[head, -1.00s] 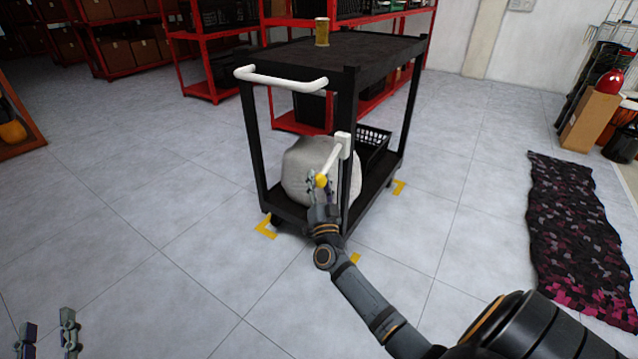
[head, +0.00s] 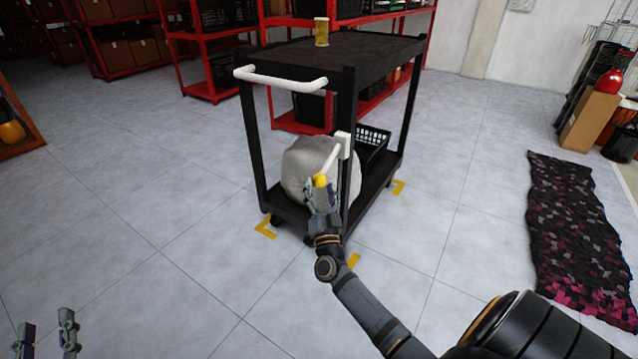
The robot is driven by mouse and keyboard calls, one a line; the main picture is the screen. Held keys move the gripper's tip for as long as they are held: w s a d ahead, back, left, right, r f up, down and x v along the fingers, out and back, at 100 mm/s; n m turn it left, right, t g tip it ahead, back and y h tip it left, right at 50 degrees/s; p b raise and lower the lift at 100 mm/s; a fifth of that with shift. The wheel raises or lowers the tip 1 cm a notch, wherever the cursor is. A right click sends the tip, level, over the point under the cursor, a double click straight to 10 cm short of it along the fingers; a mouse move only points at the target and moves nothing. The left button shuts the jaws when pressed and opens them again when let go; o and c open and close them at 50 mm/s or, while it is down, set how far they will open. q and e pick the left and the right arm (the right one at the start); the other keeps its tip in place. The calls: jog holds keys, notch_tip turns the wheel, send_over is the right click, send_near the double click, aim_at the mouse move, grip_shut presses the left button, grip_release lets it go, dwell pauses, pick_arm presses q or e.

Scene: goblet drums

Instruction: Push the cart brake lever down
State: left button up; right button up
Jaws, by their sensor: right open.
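The black cart (head: 385,52) stands in the middle of the head view. Its brake lever (head: 334,158) is a white bar with a yellow knob (head: 320,180) at its end, mounted on a white bracket at the near post. The lever slants down toward the lower left from the bracket. My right gripper (head: 321,192) is open at the knob, with its fingers just below and around it; I cannot tell if they touch. My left gripper (head: 45,338) is at the bottom left corner, away from the cart, with its two fingers apart.
A white push handle (head: 281,79) sticks out above the lever. A pale round sack (head: 303,165) and a black basket (head: 373,143) sit on the lower shelf. A can (head: 321,32) stands on top. Yellow floor marks (head: 266,228) surround the cart. The floor at left is clear.

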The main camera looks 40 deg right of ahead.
jog(key=v, duration=0.9)
jog(key=shift+s, duration=0.25)
jog(key=shift+a, duration=0.1)
